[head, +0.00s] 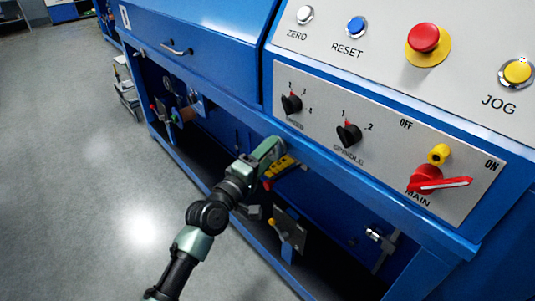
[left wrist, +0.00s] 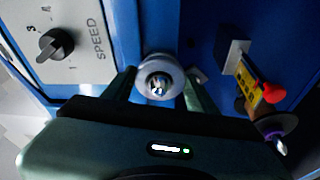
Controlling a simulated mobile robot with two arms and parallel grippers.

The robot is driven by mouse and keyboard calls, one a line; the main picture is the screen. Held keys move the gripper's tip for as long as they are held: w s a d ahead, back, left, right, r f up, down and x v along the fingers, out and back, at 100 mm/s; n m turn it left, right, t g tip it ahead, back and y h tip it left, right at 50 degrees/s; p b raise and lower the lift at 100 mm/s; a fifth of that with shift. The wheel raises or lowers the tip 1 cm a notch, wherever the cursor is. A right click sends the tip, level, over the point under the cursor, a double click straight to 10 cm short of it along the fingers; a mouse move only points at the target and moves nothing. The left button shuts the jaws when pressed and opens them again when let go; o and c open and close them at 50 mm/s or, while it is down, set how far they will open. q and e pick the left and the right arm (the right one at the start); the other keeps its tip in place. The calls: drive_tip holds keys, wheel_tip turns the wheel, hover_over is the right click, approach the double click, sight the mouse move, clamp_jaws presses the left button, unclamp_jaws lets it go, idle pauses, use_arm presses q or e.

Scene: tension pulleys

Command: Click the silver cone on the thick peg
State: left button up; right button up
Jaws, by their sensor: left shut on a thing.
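My left gripper (head: 272,150) reaches in under the lower edge of the blue machine's control panel. In the left wrist view my gripper's two dark green fingers (left wrist: 158,88) stand on either side of the silver cone (left wrist: 158,71) and are shut on it. The cone is seen end-on, round and pale, with a bright shiny middle. Its far side faces the blue machine wall and is hidden. I cannot make out the thick peg, or whether the cone touches one. The cone does not show in the head view. My right gripper is in neither view.
A yellow labelled block (left wrist: 249,86) with a red knob (left wrist: 274,92) sits right of the fingers. The control panel (head: 390,155) with knobs and a red main switch (head: 425,181) overhangs the open bay. A silver fitting (head: 374,234) sits farther right. Grey floor (head: 90,200) is clear on the left.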

use_arm(q)
drive_tip(key=shift+r, duration=0.1)
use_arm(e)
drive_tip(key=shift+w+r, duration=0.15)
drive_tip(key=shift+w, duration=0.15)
use_arm(q)
drive_tip(key=o, duration=1.6)
drive_tip(key=shift+d, duration=0.1)
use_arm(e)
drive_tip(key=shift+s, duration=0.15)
use_arm(q)
drive_tip(key=shift+s+a+f, duration=0.2)
drive_tip(key=p+v, duration=0.1)
drive_tip(key=v, duration=0.6)
drive_tip(key=shift+s+r, duration=0.15)
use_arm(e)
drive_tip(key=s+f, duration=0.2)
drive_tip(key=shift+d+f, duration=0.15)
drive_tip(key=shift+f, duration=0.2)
